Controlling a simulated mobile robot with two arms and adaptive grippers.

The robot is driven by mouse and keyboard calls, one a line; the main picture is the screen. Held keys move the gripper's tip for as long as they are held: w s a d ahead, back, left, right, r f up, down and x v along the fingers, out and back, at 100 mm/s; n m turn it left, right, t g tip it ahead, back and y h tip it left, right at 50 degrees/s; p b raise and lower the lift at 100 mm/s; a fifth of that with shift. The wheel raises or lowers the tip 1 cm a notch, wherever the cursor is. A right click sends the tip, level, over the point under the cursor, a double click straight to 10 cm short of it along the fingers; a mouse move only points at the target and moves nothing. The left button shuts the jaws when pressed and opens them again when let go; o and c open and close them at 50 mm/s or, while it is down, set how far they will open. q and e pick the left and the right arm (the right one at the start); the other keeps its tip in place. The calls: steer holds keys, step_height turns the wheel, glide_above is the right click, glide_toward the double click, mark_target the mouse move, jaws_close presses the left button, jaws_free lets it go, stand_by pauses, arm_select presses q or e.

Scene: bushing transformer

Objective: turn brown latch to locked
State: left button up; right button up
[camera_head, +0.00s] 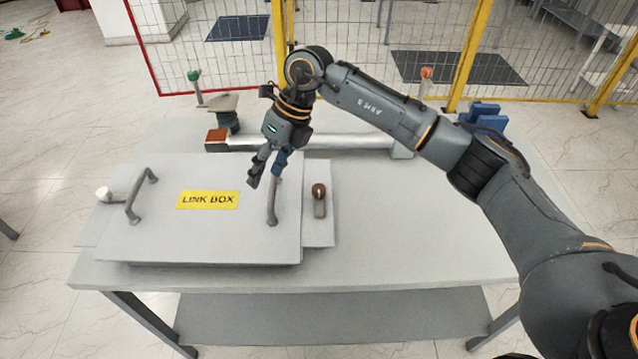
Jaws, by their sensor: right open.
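The brown latch (319,192) has a round brown knob on a small grey lever, at the right side of the link box (222,245). The link box is a flat grey box with a yellow "LINK BOX" label and two handles on its lid. My right gripper (266,176) is open and empty. It points down above the lid's right handle (272,205), up and to the left of the brown latch. I cannot tell whether its fingers touch the handle. My left gripper is not in view.
A white-knobbed latch (104,193) sits at the box's left side. A grey bar (340,143) with a red-brown end lies behind the box. Blue blocks (485,113) stand at the table's back right. The table (430,235) is clear right of the box. A yellow-framed fence stands behind.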

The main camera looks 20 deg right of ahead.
mark_target(319, 188)
steer(key=w+d+r+m+h, duration=0.1)
steer(key=d+r+h, duration=0.1)
steer(key=d, duration=0.4)
steer(key=w+d+r+h, duration=0.1)
steer(key=d+h, duration=0.2)
steer(key=d, duration=0.3)
steer(key=f+p, duration=0.1)
steer(key=f, duration=0.3)
steer(key=f+p, duration=0.2)
steer(key=f, duration=0.2)
steer(key=f+p, duration=0.1)
steer(key=f, duration=0.3)
steer(key=shift+w+a+f, duration=0.15)
steer(key=shift+a+f, duration=0.15)
steer(key=shift+a, duration=0.05)
steer(key=shift+f+p, duration=0.3)
steer(key=shift+f, duration=0.2)
steer(key=shift+c, duration=0.2)
jaws_close()
